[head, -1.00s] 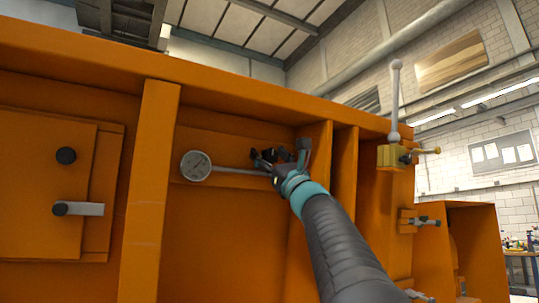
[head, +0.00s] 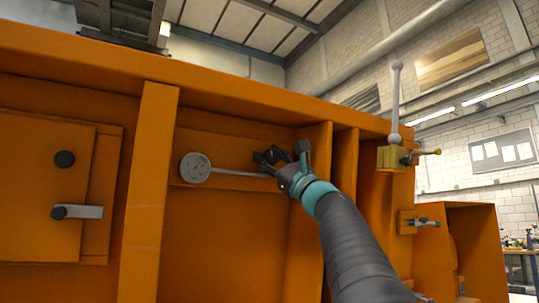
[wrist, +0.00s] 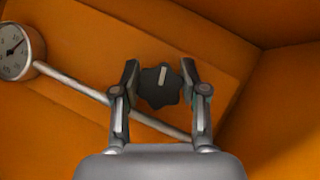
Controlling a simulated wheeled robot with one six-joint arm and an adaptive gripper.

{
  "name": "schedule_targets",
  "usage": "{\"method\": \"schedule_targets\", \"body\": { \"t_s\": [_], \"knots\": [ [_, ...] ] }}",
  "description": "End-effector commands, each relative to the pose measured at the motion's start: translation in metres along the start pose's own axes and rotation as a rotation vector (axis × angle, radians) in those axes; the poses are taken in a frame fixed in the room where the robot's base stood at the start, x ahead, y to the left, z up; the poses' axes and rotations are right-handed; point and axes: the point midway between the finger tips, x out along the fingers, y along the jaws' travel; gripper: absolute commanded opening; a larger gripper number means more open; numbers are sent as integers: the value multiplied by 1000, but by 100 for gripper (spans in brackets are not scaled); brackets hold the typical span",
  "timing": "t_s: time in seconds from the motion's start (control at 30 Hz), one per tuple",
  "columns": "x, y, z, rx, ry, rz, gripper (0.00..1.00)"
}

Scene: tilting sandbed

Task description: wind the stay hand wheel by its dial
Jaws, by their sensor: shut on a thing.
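The hand wheel (wrist: 159,86) is a small dark lobed knob with a pale bar on its face, on the orange frame wall. My gripper (wrist: 160,78) has one finger on each side of the wheel and is shut on it. In the head view, my gripper (head: 281,156) reaches the dark wheel (head: 272,154) from the lower right and partly hides it. The dial (head: 195,167) is a round, pale gauge left of the wheel, with a grey rod running toward the gripper. The dial (wrist: 18,50) also shows in the wrist view, cut by the left edge, with a dark needle pointing up and right.
Upright orange ribs (head: 345,185) stand close to the right of my gripper. A pale lever with a ball top (head: 395,95) rises from a brass block (head: 391,157) further right. An orange panel (head: 45,190) with a black knob and a latch is at left.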

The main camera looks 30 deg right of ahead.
Motion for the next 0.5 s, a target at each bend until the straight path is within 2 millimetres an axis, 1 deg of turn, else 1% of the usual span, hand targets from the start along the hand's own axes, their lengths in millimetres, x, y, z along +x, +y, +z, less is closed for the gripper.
{"method": "schedule_targets", "body": {
  "t_s": [0.03,0.2,0.5],
  "knots": [
    [2,-3,2,-37,1,23,9],
    [2,-2,2,-159,1,108,9],
    [2,-1,2,-335,-1,231,9]
  ]
}}
